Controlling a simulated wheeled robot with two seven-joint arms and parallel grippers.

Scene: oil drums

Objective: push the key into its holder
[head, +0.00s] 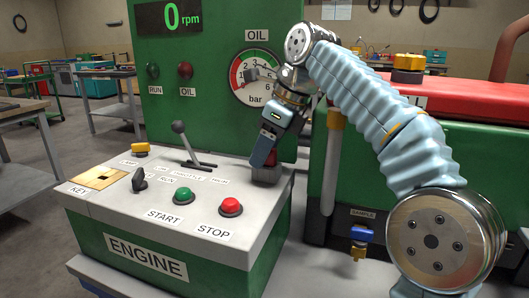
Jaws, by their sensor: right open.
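A brass-coloured plate (98,177) lies at the left end of the console top, beside the label KEY. It looks like the key's holder, and I make out no key standing in it. My right gripper (264,158) points down at the console's back right corner, with its jaws open. A small red part (272,158) shows right at its fingertips, above a grey block (266,175). The red part may be the key's head; the fingers partly hide it, and I cannot tell whether they touch it. My left gripper is out of view.
The console top carries a green START button (184,195), a red STOP button (231,207), a black RUN knob (139,180), a yellow knob (140,149) and a throttle lever (181,135). A green panel with an oil gauge (264,75) rises behind. The right side holds a green drum-like machine (345,190).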

